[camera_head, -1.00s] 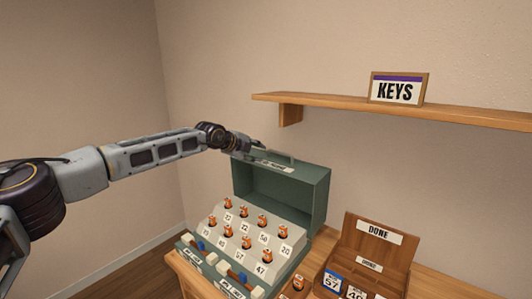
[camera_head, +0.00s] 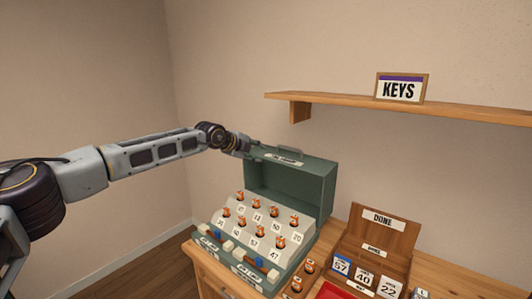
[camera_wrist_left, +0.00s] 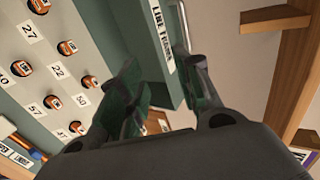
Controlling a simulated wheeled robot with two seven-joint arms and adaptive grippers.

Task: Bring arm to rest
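My left gripper (camera_head: 246,148) is beside and just above the top left corner of the raised lid of a green case (camera_head: 318,185). In the left wrist view its two dark fingers (camera_wrist_left: 165,88) are apart, with no object seen held between them. The lid (camera_wrist_left: 150,40), with a white label and a pale handle, shows behind the fingers; I cannot tell whether they touch it. My left arm stretches in from the left at about lid height. My right gripper is not in view.
The case holds a sloped pale panel with several orange plugs and number labels (camera_head: 268,238). A wooden DONE rack (camera_head: 345,262) with number cards stands right of it on a wooden table (camera_head: 215,271). A shelf (camera_head: 450,111) bears a KEYS sign (camera_head: 402,88). The left wall area is clear.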

